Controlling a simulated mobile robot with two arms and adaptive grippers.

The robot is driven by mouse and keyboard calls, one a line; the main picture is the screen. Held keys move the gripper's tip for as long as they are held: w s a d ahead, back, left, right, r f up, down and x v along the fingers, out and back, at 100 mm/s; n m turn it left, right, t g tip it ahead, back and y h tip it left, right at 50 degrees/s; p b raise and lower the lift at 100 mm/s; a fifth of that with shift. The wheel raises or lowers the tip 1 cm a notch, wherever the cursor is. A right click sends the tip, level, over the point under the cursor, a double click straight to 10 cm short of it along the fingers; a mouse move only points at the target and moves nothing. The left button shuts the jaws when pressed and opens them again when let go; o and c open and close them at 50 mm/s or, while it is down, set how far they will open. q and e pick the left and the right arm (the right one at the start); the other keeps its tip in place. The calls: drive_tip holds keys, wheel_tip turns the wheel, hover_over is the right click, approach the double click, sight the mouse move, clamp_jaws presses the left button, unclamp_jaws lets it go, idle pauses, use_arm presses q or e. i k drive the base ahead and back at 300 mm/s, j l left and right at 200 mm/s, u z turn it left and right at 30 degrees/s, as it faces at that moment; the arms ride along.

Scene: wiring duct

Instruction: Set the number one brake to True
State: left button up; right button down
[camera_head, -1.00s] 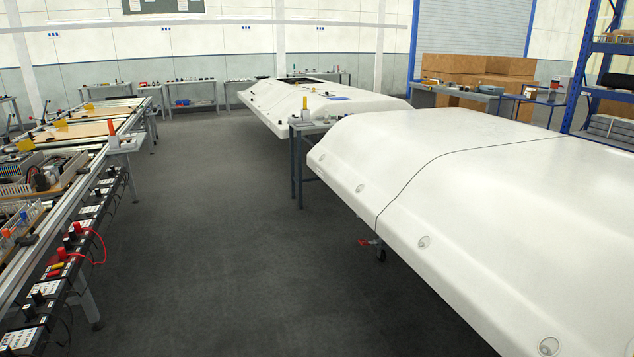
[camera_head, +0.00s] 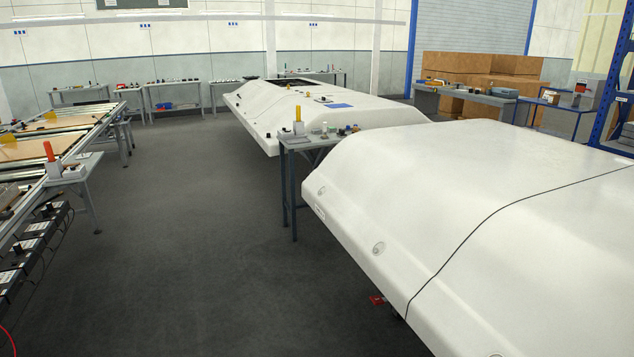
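A small red part (camera_head: 377,299) shows low under the near edge of the large white body (camera_head: 430,200) at the right, close to the floor. It sits at a dark caster, mostly hidden by the body's edge. It may be a brake lever; its setting and number cannot be read. Neither of my grippers is in view.
Clear dark floor (camera_head: 200,230) runs between the white body and the long workbench (camera_head: 50,155) at the left. A grey table (camera_head: 312,142) with a yellow item stands at the white body's far end. A second white body (camera_head: 320,105) lies beyond. Cardboard boxes (camera_head: 480,75) stand at the back.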

sight(376, 299)
drive_tip(key=i, duration=2.55)
drive_tip(key=z, duration=0.15)
